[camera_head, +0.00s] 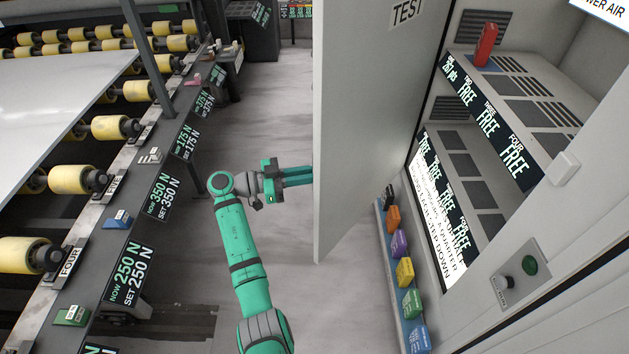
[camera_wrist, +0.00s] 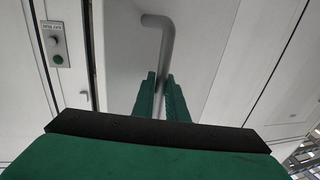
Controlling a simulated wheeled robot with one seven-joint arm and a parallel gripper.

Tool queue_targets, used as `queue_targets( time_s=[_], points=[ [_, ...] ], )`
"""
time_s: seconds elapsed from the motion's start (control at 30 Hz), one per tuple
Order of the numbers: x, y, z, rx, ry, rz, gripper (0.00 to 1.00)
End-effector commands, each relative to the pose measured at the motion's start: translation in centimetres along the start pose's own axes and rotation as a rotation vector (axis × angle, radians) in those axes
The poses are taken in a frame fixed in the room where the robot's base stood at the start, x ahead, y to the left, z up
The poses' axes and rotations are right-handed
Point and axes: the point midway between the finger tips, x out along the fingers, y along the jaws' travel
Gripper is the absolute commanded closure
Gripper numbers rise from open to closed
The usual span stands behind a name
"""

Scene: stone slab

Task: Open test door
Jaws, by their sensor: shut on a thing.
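The test door (camera_head: 365,110) is a pale grey panel with a "TEST" label near its top. In the head view it stands swung out from the cabinet, with the shelves behind it exposed. My gripper (camera_wrist: 162,90) is shut on the door's grey bent bar handle (camera_wrist: 167,45), which passes between the two green fingers in the wrist view. In the head view my gripper (camera_head: 298,176) reaches the door's left edge; the door hides the fingertips and handle there.
Inside the cabinet, a red object (camera_head: 486,45) stands on the upper shelf (camera_head: 530,90). Several coloured blocks line a low ledge (camera_head: 392,275) below. A button panel (camera_head: 521,274) is at right. A roller conveyor (camera_head: 110,128) runs along the left. Grey floor (camera_head: 270,100) lies between.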

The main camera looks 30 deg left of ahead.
Motion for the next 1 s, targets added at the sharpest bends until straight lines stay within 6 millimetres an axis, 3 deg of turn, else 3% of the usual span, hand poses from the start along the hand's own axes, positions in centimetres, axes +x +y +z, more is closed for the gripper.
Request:
queue_targets(
  time_s=[0.63,0.67,0.73,1.0],
  points=[
    [0.73,-0.86,0.08,-0.002,-0.001,0.021,1.0],
    [0.73,-0.86,0.08,-0.002,-0.001,0.021,0.85],
    [0.72,-0.86,0.07,-0.002,0.0,0.021,0.69],
    [0.55,-0.87,0.05,-0.001,0.0,0.02,0.69]
  ],
)
